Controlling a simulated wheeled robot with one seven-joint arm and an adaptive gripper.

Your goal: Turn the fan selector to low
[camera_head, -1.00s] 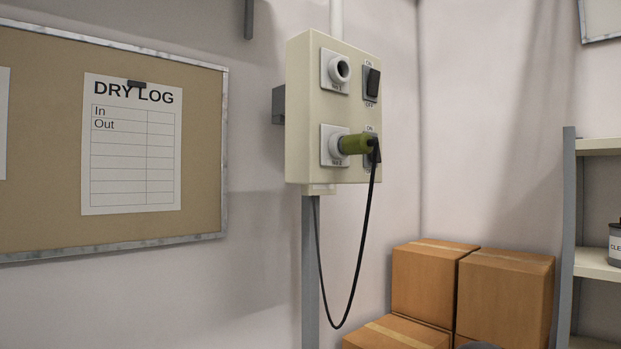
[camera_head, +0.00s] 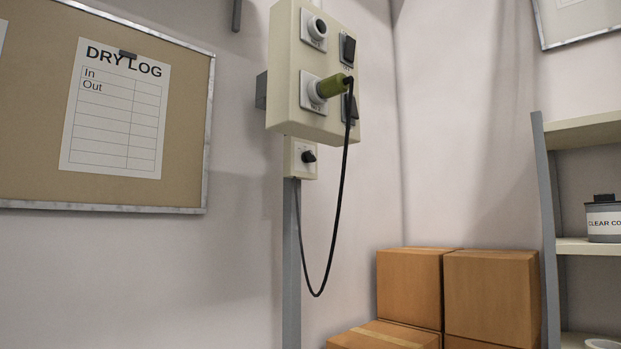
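A small cream box with a black rotary knob (camera_head: 309,156) is mounted on the grey post, just under the larger socket panel. It looks like the fan selector. Any markings around the knob are too small to read, so its setting cannot be told. The socket panel (camera_head: 285,90) above it carries two sockets and two black rocker switches. A green plug (camera_head: 331,86) sits in the lower socket and partly covers the lower switch. Its black cord (camera_head: 342,190) hangs in a loop to the right of the knob. My gripper is not in view.
Cardboard boxes (camera_head: 408,285) are stacked in the corner at the lower right. A shelf unit (camera_head: 580,245) with a labelled can (camera_head: 604,222) stands at the right edge. A board with a dry log (camera_head: 116,112) hangs on the left wall. The grey post (camera_head: 291,260) runs down below the selector.

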